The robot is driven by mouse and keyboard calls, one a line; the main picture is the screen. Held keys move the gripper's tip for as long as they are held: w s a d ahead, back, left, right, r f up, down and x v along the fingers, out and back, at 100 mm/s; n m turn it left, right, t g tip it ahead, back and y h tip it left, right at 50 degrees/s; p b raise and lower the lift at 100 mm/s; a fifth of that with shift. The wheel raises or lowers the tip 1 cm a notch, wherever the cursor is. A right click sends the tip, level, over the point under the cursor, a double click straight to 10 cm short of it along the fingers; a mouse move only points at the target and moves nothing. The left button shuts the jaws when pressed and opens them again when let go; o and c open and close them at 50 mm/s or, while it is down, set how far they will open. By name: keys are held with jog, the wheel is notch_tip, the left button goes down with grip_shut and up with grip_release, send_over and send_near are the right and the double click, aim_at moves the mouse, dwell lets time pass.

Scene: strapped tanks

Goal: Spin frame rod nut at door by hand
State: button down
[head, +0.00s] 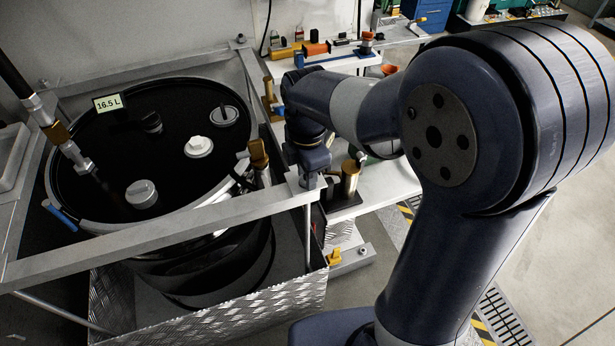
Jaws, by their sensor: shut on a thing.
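My gripper (308,182) points down at the front right corner of the grey metal frame around a black drum (165,243). It is small in view and partly covered by my wrist above it. It is shut at the top of the corner, where the frame rod nut sits. The nut itself is hidden between the fingers, so its turn cannot be made out. The frame's front bar (160,232) runs left from this corner.
The drum lid carries a white cap (199,146), a grey cap (141,193) and a "16.5 L" label (108,103). A brass-coloured cylinder (350,178) stands close right of my gripper. A bench with tools (315,48) is behind. Open floor lies right.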

jog(key=n, duration=0.4)
jog(key=shift+n+p, duration=0.4)
jog(key=shift+n, duration=0.4)
jog(key=n, duration=0.4)
jog(key=shift+p, duration=0.35)
jog(key=c, duration=1)
grip_release()
jog(key=shift+n, duration=0.4)
jog(key=shift+c, duration=0.2)
jog(key=shift+r, duration=0.1)
